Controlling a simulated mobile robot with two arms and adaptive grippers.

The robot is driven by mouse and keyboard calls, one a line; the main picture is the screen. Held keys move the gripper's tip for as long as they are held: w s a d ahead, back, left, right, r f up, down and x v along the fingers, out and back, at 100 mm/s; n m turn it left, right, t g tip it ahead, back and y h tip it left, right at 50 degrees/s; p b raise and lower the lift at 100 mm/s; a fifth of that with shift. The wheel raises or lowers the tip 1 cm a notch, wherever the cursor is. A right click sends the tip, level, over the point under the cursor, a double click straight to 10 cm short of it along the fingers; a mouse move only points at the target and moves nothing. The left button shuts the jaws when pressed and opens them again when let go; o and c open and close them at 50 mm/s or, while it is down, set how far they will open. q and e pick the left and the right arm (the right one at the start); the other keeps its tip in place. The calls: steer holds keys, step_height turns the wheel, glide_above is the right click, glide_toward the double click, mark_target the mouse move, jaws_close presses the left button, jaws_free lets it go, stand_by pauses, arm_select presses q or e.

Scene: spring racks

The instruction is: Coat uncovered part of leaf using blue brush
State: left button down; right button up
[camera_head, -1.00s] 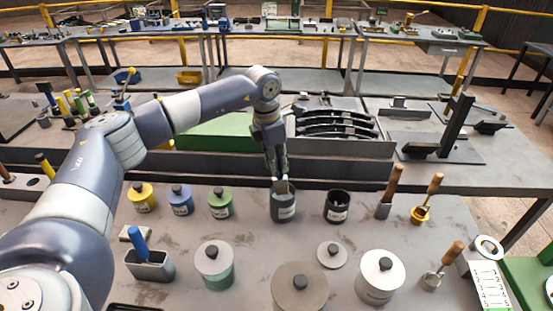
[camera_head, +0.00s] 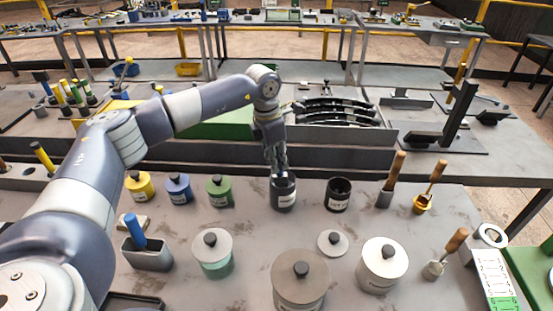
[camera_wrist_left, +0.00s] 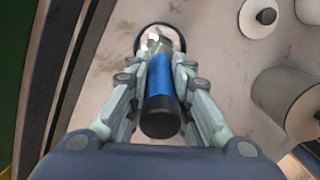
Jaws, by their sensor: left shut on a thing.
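My left gripper (camera_head: 277,168) is shut on the blue brush (camera_wrist_left: 160,80), whose blue handle and black end cap sit between its fingers in the left wrist view. The brush's lower end reaches the mouth of a dark labelled pot (camera_head: 284,196); how deep it goes is hidden. The pot's round rim also shows in the left wrist view (camera_wrist_left: 181,38). Dark curved leaf springs (camera_head: 335,112) lie stacked in a rack behind the bench; their coating cannot be made out. My right gripper is not in view.
An open dark pot (camera_head: 338,196) stands right of the first one. Small yellow, blue and green lidded pots (camera_head: 220,192) stand left. Large lidded pots (camera_head: 300,284) and a grey holder (camera_head: 148,258) with a blue handle are in front. Wooden-handled tools (camera_head: 392,180) stand right.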

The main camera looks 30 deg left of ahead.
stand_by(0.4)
arm_select(q)
steer(key=shift+r, duration=0.1)
steer(key=shift+r, duration=0.2)
steer(key=shift+r+p, duration=2)
steer(key=shift+r, duration=1.05)
steer(key=shift+r+p, duration=1.25)
steer(key=shift+r, duration=0.75)
steer(key=shift+f, duration=0.1)
steer(key=shift+f, duration=0.1)
